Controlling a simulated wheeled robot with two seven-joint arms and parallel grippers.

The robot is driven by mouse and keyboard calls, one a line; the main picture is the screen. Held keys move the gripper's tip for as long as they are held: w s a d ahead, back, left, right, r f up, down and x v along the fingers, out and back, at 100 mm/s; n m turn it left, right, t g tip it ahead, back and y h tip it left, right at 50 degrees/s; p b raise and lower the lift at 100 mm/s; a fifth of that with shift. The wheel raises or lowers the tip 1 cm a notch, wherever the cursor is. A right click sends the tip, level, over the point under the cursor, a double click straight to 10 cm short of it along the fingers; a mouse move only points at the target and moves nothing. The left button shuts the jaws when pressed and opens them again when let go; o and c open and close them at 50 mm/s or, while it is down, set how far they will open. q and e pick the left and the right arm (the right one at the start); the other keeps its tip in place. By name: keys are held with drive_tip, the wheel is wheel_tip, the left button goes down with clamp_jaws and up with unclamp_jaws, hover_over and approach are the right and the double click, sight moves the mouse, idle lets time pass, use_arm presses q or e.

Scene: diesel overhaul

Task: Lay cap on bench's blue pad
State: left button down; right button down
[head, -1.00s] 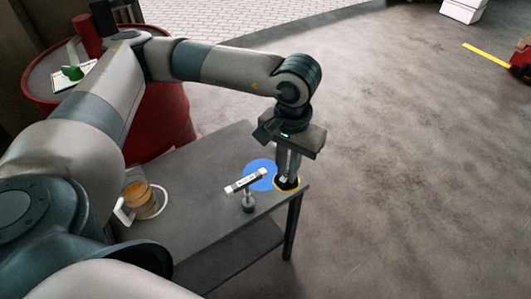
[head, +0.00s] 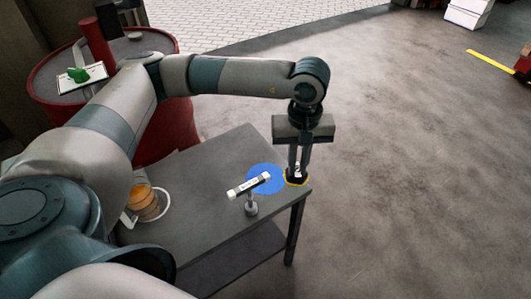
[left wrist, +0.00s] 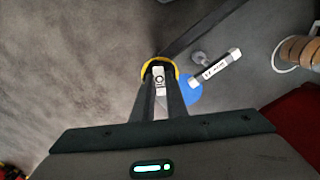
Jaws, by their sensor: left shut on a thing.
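My left gripper (head: 298,168) points down and is shut on a black cap (head: 292,181) with a yellow rim, near the bench's front right corner. In the left wrist view the fingers (left wrist: 160,92) hold a white marked piece, and the cap's yellow rim (left wrist: 147,67) shows beyond it. The round blue pad (head: 262,171) lies on the bench (head: 205,185), just left of the cap in the head view. The cap seems to hang above the bench; its height is hard to tell. My right gripper is not in view.
An orange-brown coiled item (head: 145,202) sits at the bench's left. A red drum (head: 165,128) stands behind. Open floor lies right.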

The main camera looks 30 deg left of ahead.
use_arm(q)
drive_tip(key=w+a+f+n, duration=0.4)
drive_tip(key=a+f+n, duration=0.2)
drive_tip(key=n, duration=0.7)
drive_tip(key=w+a+f+n, duration=0.4)
drive_tip(key=a+f+n, duration=0.3)
drive_tip(key=n, duration=0.7)
drive_tip(key=shift+w+a, duration=0.2)
drive_tip(key=shift+a, duration=0.8)
drive_tip(key=shift+f, duration=0.2)
